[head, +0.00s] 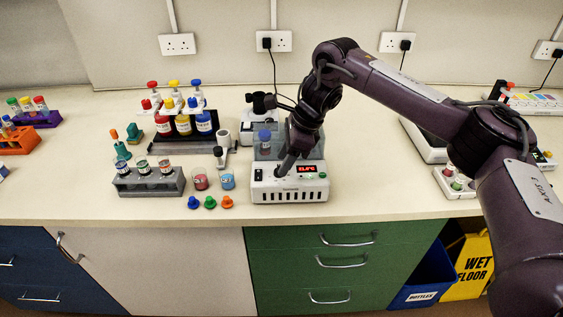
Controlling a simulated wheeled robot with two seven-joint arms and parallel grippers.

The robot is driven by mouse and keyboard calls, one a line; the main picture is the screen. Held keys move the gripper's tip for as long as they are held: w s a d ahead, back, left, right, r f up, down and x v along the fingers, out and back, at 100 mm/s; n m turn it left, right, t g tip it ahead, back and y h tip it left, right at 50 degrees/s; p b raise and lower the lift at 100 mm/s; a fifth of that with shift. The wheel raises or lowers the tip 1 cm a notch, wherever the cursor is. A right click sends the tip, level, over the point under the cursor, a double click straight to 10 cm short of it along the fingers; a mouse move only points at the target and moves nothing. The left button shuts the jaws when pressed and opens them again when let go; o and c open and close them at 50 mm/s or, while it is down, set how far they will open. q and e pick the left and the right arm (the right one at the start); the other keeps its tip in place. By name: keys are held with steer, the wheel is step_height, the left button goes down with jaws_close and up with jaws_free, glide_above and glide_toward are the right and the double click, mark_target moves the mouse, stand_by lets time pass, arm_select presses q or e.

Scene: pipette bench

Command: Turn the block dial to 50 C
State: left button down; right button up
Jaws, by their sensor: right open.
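The white block heater (290,194) stands near the front of the bench, left of my right arm. Its front panel has a lit red display (307,169), whose characters are too small to read surely. My right gripper (281,172) points down at the left part of the front panel, beside the display. Its jaws are open, and the fingers hide the panel there. I cannot make out the dial or whether the fingers touch it. My left gripper is out of view.
The bench front right of the heater is clear.

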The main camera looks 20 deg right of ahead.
steer(key=shift+w+a+f, duration=0.25)
steer(key=shift+f, duration=0.35)
steer(key=shift+w+a+f, duration=0.1)
steer(key=shift+w+f, duration=0.05)
steer(key=shift+f, duration=0.3)
steer(key=shift+c, duration=0.5)
steer(key=c, duration=0.9)
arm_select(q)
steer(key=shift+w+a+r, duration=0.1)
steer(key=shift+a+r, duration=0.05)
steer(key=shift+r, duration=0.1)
